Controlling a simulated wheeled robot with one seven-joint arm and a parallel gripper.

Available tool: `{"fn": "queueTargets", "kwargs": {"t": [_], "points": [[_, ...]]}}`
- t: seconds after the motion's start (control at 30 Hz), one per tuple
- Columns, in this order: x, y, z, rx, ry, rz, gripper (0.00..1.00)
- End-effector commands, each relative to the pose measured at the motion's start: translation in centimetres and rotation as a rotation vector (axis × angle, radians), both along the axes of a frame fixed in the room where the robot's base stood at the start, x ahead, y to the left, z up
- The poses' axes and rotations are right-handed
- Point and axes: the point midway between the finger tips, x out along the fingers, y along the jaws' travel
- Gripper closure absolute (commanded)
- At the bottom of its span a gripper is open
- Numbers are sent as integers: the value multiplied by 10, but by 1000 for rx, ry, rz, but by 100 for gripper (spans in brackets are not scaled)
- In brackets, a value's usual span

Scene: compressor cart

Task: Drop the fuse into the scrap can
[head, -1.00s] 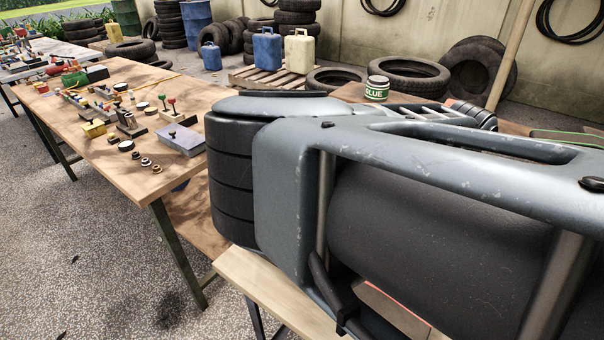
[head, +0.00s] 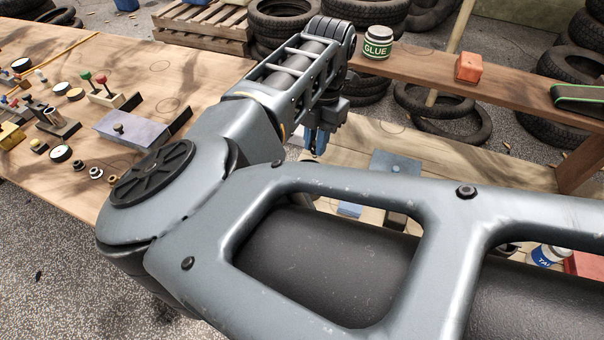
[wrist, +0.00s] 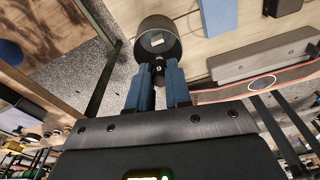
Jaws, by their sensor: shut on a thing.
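My gripper (head: 314,143) points down with blue fingers, beyond my forearm in the head view. In the wrist view my gripper (wrist: 159,84) is shut on a small dark piece, which I take to be the fuse (wrist: 158,69); mostly its end shows between the fingertips. A round black open can (wrist: 140,37), likely the scrap can, shows just beyond the fingertips, with a small pale patch inside. The fuse overlaps the can's near rim in this view; I cannot tell the height between them. In the head view the fuse and can are hidden.
A wooden bench (head: 70,80) at left holds small parts and a grey block (head: 140,130). A shelf (head: 420,72) at the back carries a glue jar (head: 377,43) and an orange block (head: 468,67). A grey plate (head: 397,163) and a white-and-blue can (head: 550,255) lie beyond my arm.

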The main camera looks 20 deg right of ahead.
Motion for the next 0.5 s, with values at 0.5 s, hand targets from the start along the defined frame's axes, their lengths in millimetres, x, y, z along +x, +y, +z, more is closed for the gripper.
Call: {"fn": "queueTargets", "kwargs": {"t": [0.5], "points": [[0, -1, -53, -1, 0, 0, 100]]}}
